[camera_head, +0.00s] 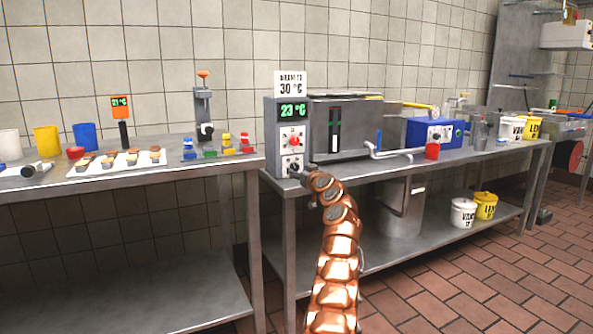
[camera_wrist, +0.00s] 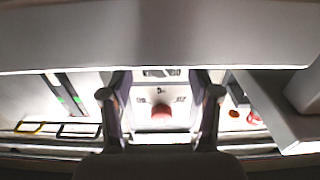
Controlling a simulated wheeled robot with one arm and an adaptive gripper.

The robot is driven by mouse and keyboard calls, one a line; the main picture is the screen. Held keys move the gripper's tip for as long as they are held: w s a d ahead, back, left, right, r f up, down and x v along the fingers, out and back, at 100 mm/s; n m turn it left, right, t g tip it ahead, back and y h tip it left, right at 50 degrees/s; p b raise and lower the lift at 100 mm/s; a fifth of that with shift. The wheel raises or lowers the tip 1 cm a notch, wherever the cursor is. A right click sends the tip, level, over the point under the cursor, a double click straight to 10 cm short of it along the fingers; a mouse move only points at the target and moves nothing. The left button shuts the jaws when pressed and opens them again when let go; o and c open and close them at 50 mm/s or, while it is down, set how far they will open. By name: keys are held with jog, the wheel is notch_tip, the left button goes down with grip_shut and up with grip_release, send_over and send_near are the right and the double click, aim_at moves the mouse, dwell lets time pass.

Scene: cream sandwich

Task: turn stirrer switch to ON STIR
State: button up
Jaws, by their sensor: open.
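The control box (camera_head: 271,126) stands at the left end of the right-hand steel table. Its front has a green display (camera_head: 293,111) reading 23 °C, a red knob (camera_head: 294,142) and a lower dark-and-silver switch (camera_head: 293,167). The small labels are unreadable, so I cannot tell which position the switch is in. My gripper (camera_head: 311,173) is just right of the lower switch, mostly hidden by my copper arm. In the wrist view my gripper (camera_wrist: 160,95) is open, its fingers either side of a pale panel with a blurred red part (camera_wrist: 162,112). Contact cannot be told.
A sign (camera_head: 290,83) reading 30 °C stands on the box. The left table (camera_head: 160,175) holds cups and food pieces.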

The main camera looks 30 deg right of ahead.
jog(key=shift+w+d+r, duration=0.1)
jog(key=shift+w+d, duration=0.1)
jog(key=shift+w, duration=0.55)
jog(key=shift+w+a+p, duration=0.1)
jog(key=shift+w+p, duration=0.2)
jog(key=c, duration=1.2)
